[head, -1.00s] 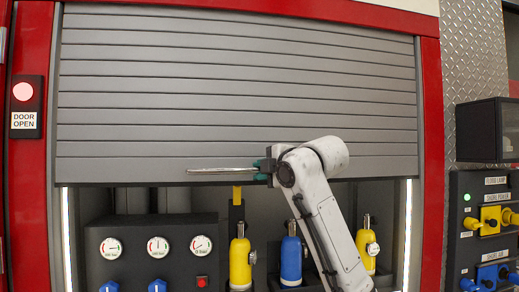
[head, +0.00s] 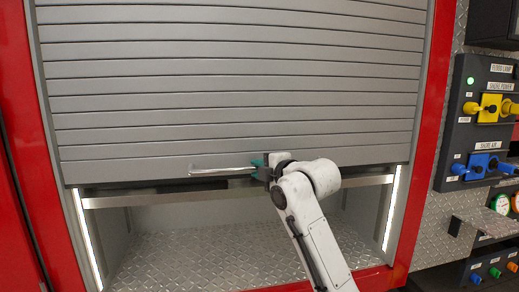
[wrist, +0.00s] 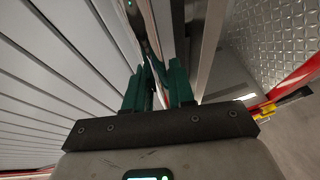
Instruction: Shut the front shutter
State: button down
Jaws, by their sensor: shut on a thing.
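The front shutter (head: 235,85) is a grey slatted roller shutter, drawn part of the way down in its red frame. A silver bar handle (head: 222,171) runs along its bottom slat. My gripper (head: 258,169) is shut on the right end of this handle. In the wrist view the green fingers (wrist: 159,88) point along the shutter face, and their grip on the bar is partly hidden. Below the shutter's bottom edge the compartment is open, with a bare tread-plate floor (head: 210,245).
Lit strips (head: 86,238) and (head: 391,210) line the opening's sides. A metal rail (head: 130,201) crosses behind the shutter's lower edge. On the right are a socket panel (head: 485,115) with yellow and blue plugs, and a gauge panel (head: 502,203). The red frame (head: 28,150) borders the left.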

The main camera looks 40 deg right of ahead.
notch_tip(320, 180, down, 44)
jog(key=b, duration=2.1)
jog(key=shift+f, duration=0.25)
jog(key=c, duration=1.3)
grip_release()
jog(key=shift+o, duration=1.2)
jog(key=shift+r, duration=0.2)
jog(key=shift+s, duration=0.1)
jog(key=p+v, duration=0.3)
jog(key=v, duration=0.7)
jog(key=shift+s, duration=0.3)
